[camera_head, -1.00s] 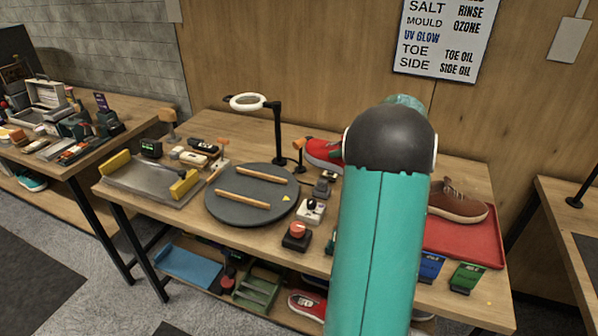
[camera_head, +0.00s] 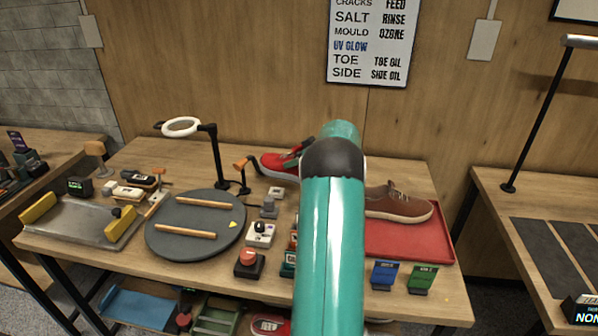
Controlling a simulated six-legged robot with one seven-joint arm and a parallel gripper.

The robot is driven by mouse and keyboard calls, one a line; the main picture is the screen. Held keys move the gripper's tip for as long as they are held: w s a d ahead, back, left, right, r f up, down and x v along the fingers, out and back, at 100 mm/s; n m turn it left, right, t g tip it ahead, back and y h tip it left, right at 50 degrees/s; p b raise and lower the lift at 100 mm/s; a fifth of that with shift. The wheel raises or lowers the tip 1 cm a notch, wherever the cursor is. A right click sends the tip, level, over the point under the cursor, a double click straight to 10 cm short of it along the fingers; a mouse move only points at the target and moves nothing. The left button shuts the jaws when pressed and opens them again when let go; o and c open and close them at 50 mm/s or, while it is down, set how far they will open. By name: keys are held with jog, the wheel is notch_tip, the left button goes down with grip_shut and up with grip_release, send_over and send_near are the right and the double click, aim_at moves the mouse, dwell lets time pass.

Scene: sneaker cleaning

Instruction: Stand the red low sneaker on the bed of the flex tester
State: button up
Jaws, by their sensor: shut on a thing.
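The red low sneaker (camera_head: 274,165), with a pale sole, shows at the back of the bench, just left of my arm. Its right end is hidden behind my arm. A dark and green piece of my gripper (camera_head: 298,150) shows at the top of the sneaker and is shut on it; the fingertips are hard to make out. I cannot tell whether the sole touches the bench. What looks like the flex tester stands at the bench's left end, a grey metal bed (camera_head: 80,222) between yellow blocks. The bed holds no shoe.
A dark round turntable (camera_head: 172,219) with two wooden bars and a ring lamp (camera_head: 181,127) stand between sneaker and tester. A brush (camera_head: 241,166) and small devices crowd the middle. A brown shoe (camera_head: 398,205) sits on a red tray (camera_head: 428,241) at right.

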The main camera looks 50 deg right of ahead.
jog(key=d+f, duration=0.1)
jog(key=f, duration=0.1)
jog(key=w+d+f, duration=0.1)
jog(key=d+f, duration=0.1)
jog(key=shift+d+f, duration=0.15)
jog(key=shift+d, duration=0.1)
jog(key=shift+w+f, duration=0.1)
jog(key=shift+f, duration=1.4)
jog(key=o, duration=1.2)
jog(key=shift+f, duration=0.15)
jog(key=shift+s+d+r, duration=0.1)
jog(key=shift+s+r, duration=0.15)
jog(key=v, duration=1.1)
jog(key=shift+r, duration=0.3)
